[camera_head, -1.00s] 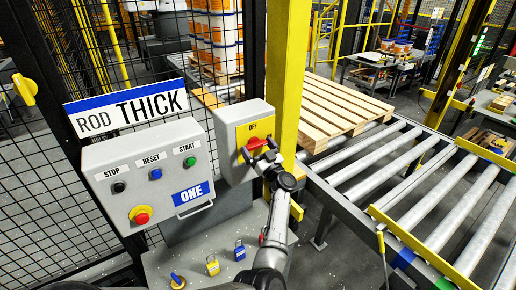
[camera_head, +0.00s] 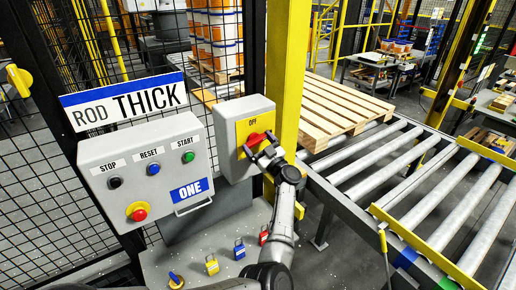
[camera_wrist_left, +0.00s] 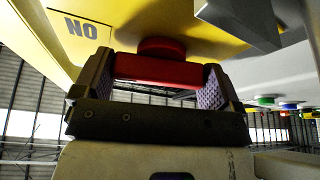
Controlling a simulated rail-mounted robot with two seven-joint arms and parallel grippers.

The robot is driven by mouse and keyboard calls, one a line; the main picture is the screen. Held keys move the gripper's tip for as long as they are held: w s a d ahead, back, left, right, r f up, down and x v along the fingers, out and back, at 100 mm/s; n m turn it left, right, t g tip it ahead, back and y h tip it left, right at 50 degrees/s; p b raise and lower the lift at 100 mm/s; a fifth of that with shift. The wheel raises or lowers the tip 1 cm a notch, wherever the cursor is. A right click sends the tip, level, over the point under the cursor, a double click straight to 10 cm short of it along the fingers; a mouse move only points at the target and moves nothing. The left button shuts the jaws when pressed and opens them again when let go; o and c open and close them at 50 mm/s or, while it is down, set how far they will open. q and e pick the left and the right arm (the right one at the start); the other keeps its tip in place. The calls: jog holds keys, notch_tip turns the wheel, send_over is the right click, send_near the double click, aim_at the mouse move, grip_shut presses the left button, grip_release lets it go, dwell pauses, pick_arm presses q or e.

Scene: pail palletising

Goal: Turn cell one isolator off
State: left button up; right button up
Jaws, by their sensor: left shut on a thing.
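The cell one isolator is a grey box (camera_head: 232,171) with a yellow plate (camera_head: 242,128) marked OFF at the top and a red rotary handle (camera_head: 256,138). My left gripper (camera_head: 260,151) is at the plate, shut on the red handle. In the left wrist view the red handle (camera_wrist_left: 160,69) lies between the two fingers of the left gripper (camera_wrist_left: 158,83). An upside-down ON label (camera_wrist_left: 82,27) shows on the plate there. The gripper hides part of the handle in the head view, so its exact angle is hard to tell. My right gripper is not in view.
A control box (camera_head: 147,178) marked ONE, with stop, reset and start buttons, is left of the isolator. A yellow post (camera_head: 289,75) and roller conveyor (camera_head: 385,178) are to the right.

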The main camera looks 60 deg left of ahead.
pick_arm(q)
jog(key=n+g+b, duration=0.1)
jog(key=n, duration=0.1)
jog(key=n+g+h+b, duration=0.1)
jog(key=n+b, duration=0.1)
jog(key=n, duration=0.1)
jog(key=shift+w+f+n, duration=0.1)
jog(key=shift+f+n, duration=0.05)
jog(key=shift+n, duration=0.15)
jog(key=n+g+b, duration=0.1)
jog(key=n, duration=0.1)
jog(key=n+g+h+b, duration=0.1)
jog(key=n+b, duration=0.1)
jog(key=shift+n+h, duration=0.3)
jog(key=n+h+b, duration=0.1)
jog(key=n, duration=0.1)
jog(key=n+h+b, duration=0.1)
jog(key=n+b, duration=0.1)
jog(key=n, duration=0.1)
jog(key=shift+w+r+n+g, duration=0.1)
jog(key=shift+r+n+g, duration=0.1)
jog(key=shift+n+g, duration=0.1)
jog(key=shift+r+n+h+b, duration=0.15)
jog(key=shift+n+h+b, duration=0.45)
jog(key=shift+n, duration=0.8)
jog(key=o, duration=0.6)
